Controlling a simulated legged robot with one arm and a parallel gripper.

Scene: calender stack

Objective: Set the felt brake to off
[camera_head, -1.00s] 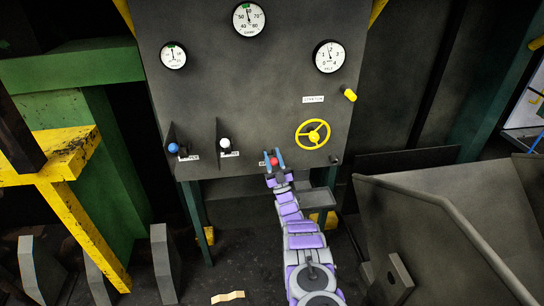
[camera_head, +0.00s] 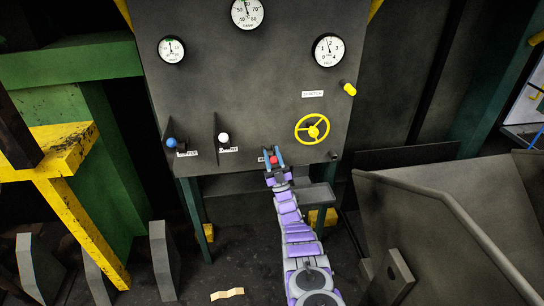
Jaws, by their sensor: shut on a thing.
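A dark grey panel (camera_head: 266,90) carries three levers along its lower edge, with a blue knob (camera_head: 171,143), a white knob (camera_head: 223,138) and a red knob (camera_head: 273,160). Small labels beside them are too small to read, so I cannot tell which is the felt brake.
A yellow handwheel (camera_head: 312,129) and a yellow knob (camera_head: 349,89) are to the right of my gripper. Three round gauges sit higher up. A small grey ledge (camera_head: 316,195) is close right of my arm. A large grey trough (camera_head: 440,220) fills the lower right.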

